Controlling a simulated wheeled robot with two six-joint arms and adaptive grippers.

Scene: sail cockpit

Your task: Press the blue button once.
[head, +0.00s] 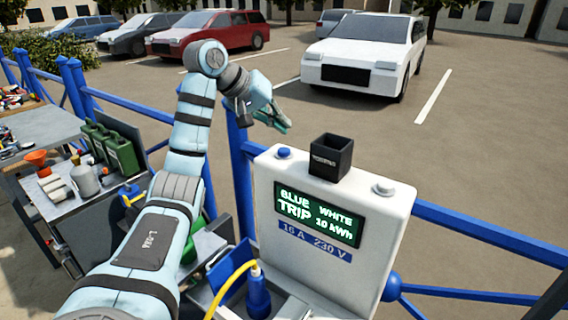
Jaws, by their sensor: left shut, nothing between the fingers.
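The blue button (284,153) sits on the top left of a white power pedestal (385,232). A white button (384,188) sits on its top right, with an open black box (331,158) between them. The pedestal's screen (318,214) reads "BLUE TRIP" and "WHITE 10 kWh". My left gripper (286,127) is shut and empty. It appears just above the blue button in the picture, apart from it; the exact gap in depth is hard to judge. My right gripper is not in view.
A blue railing (480,233) runs behind the pedestal on both sides. A yellow cable with a blue plug (257,296) is at the pedestal's lower front. At left, a bench holds green cans (121,155) and an orange funnel (38,159). Parked cars stand beyond.

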